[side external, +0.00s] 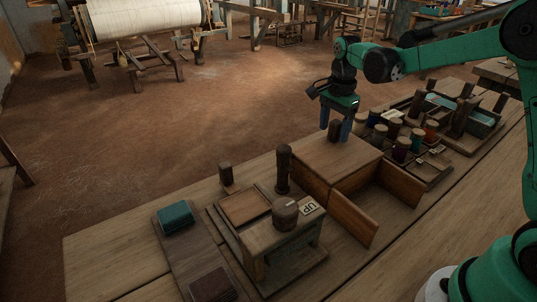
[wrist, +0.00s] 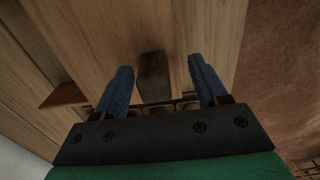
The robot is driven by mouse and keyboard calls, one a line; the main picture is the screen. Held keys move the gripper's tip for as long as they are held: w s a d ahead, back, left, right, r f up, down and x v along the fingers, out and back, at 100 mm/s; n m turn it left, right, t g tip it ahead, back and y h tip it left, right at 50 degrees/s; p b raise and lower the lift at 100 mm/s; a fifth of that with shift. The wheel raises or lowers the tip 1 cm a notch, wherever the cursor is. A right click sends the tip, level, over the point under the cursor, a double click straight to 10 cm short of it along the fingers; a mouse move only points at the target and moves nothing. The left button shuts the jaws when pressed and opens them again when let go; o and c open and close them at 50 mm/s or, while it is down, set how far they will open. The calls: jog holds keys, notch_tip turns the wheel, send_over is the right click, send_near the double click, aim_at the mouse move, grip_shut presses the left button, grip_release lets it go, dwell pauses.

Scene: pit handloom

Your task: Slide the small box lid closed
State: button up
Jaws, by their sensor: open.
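A low wooden box (side external: 308,174) stands on the bench, with a flat wooden top (side external: 318,155) that seems to be the lid. A dark upright handle (side external: 335,131) rises from this top. My gripper (side external: 336,124) is over the top with its blue fingers pointing down, one on each side of the handle. In the wrist view, the handle (wrist: 154,78) stands between the open fingers (wrist: 160,68), with a visible gap on both sides. Two wooden panels, a near one (side external: 354,218) and a far one (side external: 400,183), stand out from the box's front side.
Left of the box are a wooden stand marked "UP" (side external: 282,240), a dark post (side external: 283,168) and a teal block (side external: 175,217). Several coloured spools (side external: 401,149) and trays crowd the right. The bench's near left corner (side external: 95,262) is clear.

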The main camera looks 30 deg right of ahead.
jog(key=shift+r, duration=3.25)
jog(key=shift+s+a+r+n, duration=0.2)
jog(key=shift+n, duration=0.1)
jog(key=s+a+f+n+t, duration=0.1)
jog(key=s+a+n+t, duration=0.6)
jog(key=s+n, duration=0.4)
jog(key=shift+s+a+f+n, duration=0.3)
jog(key=shift+a+n, duration=0.5)
jog(key=shift+n, duration=2.4)
jog(key=shift+o, duration=0.2)
jog(key=shift+r, duration=0.1)
